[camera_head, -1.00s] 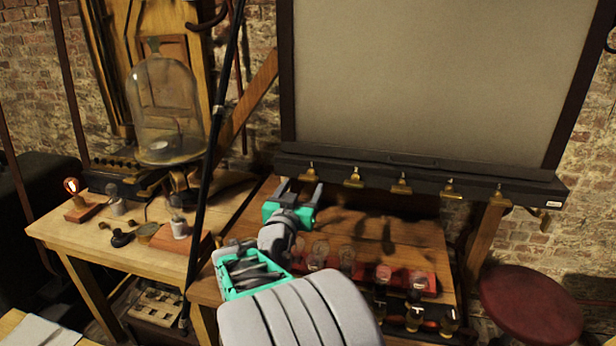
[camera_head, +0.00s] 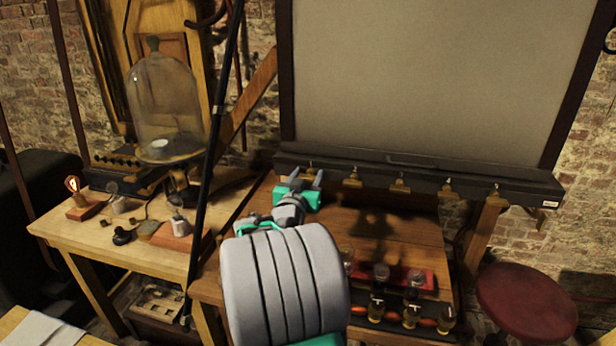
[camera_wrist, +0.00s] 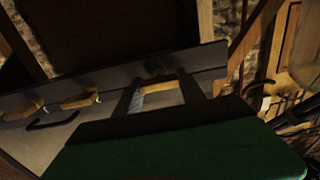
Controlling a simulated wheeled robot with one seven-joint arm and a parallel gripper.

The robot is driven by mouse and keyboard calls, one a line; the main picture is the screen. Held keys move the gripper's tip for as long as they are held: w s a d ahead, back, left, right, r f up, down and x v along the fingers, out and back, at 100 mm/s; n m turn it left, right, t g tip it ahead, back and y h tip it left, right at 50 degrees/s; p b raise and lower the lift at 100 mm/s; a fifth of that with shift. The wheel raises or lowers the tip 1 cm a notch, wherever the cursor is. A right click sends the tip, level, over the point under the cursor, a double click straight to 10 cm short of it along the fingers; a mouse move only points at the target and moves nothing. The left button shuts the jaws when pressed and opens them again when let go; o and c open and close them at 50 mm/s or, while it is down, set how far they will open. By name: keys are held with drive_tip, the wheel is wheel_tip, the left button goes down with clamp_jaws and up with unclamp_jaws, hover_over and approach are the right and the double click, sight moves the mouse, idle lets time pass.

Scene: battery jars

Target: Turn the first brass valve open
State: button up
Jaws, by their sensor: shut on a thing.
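The first brass valve (camera_head: 310,166) is the leftmost in a row along the dark rail (camera_head: 420,173) under the large pale panel. My gripper (camera_head: 300,176) is at this valve, with one finger on each side. In the wrist view the two dark fingers reach up to the rail, and the valve (camera_wrist: 158,73) shows dimly between their tips. My gripper is shut on it. The valve's handle is mostly hidden and dark, so its angle is hard to tell. More brass valves (camera_head: 352,180) hang to the right, apart from my gripper.
Glass jars stand by a red block (camera_head: 418,277) on the wooden bench below the rail. A bell jar (camera_head: 165,105) and a lit bulb (camera_head: 73,185) are on the left table. A dark pole (camera_head: 205,170) rises left of my arm. A red stool (camera_head: 525,303) stands right.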

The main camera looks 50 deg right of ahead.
drive_tip(key=c, duration=0.7)
drive_tip(key=shift+f+n+b, duration=0.1)
drive_tip(key=shift+n+b, duration=0.2)
drive_tip(key=shift+n, duration=0.2)
drive_tip(key=shift+w+n+b, duration=0.1)
drive_tip(key=shift+n+b, duration=0.2)
drive_tip(key=shift+n, duration=0.3)
drive_tip(key=n+b, duration=0.1)
drive_tip(key=n, duration=0.4)
drive_tip(key=shift+w, duration=0.1)
drive_tip(key=n, duration=0.6)
drive_tip(key=shift+w+a+f+n, duration=0.1)
drive_tip(key=shift+n, duration=0.2)
drive_tip(key=n+p, duration=0.1)
drive_tip(key=n, duration=0.3)
drive_tip(key=shift+f+p, duration=0.1)
drive_tip(key=shift+p, duration=0.2)
drive_tip(key=shift+f, duration=0.1)
